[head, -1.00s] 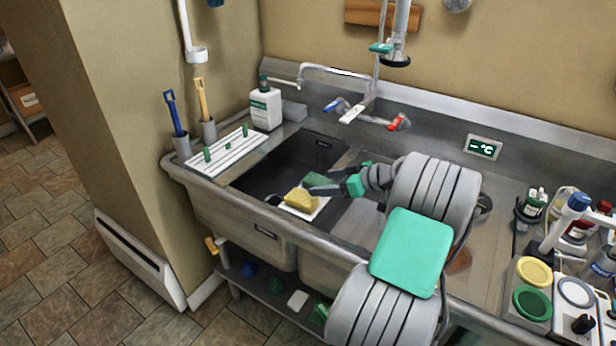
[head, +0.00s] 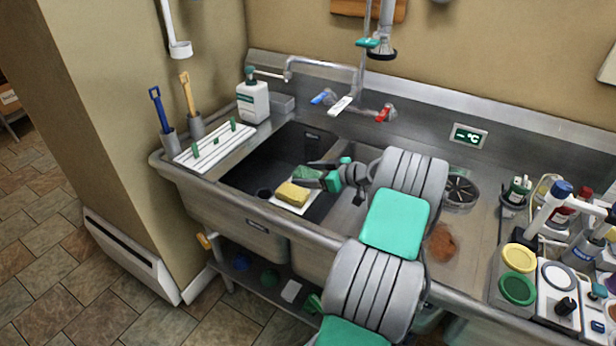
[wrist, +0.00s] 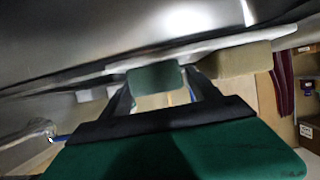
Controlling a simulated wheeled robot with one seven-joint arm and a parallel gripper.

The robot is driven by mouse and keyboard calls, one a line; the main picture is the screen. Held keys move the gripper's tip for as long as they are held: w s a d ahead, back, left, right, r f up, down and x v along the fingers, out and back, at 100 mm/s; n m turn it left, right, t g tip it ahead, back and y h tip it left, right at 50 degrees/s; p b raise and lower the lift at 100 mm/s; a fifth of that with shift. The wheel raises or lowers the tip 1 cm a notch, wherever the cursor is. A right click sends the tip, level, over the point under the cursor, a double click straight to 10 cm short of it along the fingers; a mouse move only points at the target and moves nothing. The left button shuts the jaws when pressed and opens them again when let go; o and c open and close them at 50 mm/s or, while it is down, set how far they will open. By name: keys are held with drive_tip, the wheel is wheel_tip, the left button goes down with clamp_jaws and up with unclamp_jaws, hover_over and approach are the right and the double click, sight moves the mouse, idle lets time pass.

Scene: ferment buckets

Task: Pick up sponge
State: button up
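A yellow sponge (head: 293,195) lies on a small white tray (head: 281,206) in the dark sink basin. A green sponge-like block (head: 308,174) is just behind it to the right. My gripper (head: 318,172) reaches in from the right at the green block, its dark fingers spread. In the wrist view the green block (wrist: 155,79) lies between the fingertips of my gripper (wrist: 160,84); firm contact on both sides cannot be made out. The yellow sponge appears as a tan block (wrist: 235,58) outside the right finger.
The sink wall and front rim (head: 275,228) lie close around my gripper. A white ribbed board (head: 213,146), a soap bottle (head: 253,101) and the faucet (head: 325,68) stand around the basin. Jars and bottles crowd the counter at right.

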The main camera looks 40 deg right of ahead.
drive_tip(key=c, duration=1.2)
